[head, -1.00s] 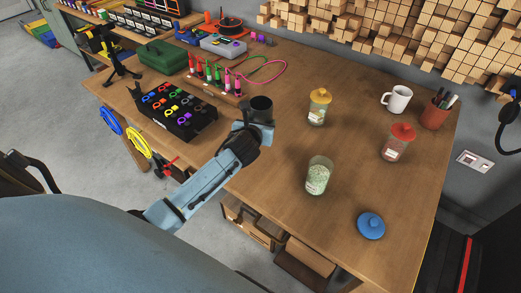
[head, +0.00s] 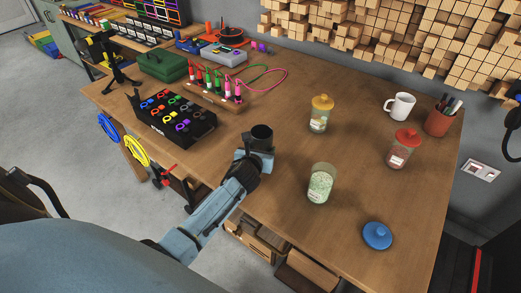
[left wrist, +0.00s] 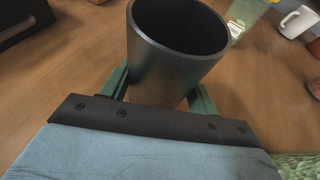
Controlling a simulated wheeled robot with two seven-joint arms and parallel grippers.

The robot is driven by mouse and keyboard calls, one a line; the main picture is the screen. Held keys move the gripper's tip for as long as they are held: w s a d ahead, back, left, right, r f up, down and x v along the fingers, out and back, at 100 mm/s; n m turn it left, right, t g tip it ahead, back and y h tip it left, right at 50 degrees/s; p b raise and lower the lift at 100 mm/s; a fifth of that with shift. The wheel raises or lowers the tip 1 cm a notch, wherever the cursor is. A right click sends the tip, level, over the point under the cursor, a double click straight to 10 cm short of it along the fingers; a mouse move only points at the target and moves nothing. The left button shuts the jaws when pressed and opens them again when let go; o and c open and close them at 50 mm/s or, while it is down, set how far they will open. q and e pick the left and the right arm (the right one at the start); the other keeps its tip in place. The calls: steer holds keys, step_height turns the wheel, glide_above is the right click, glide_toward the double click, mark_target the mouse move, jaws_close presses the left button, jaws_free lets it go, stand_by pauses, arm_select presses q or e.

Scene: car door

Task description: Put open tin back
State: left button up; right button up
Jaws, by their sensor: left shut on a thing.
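The open tin (head: 262,131) is a dark grey, open-topped cylinder. My left gripper (head: 256,150) is shut on it, one finger on each side. The tin also shows large in the left wrist view (left wrist: 177,55), mouth up and roughly upright, with my left gripper (left wrist: 160,90) around its lower part. It is over the wooden worktable (head: 270,210), near the front edge. I cannot tell whether its base touches the wood; the gripper hides part of it. My right gripper is in neither view.
A lidless jar of pale green bits (head: 321,184) stands right of the tin. A black organiser (head: 174,118) stands left.

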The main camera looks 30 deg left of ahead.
arm_select(q)
steer(key=o, duration=1.2)
steer(key=shift+f, duration=0.1)
steer(key=shift+r, duration=0.3)
steer(key=p+v, duration=0.3)
steer(key=v, duration=0.9)
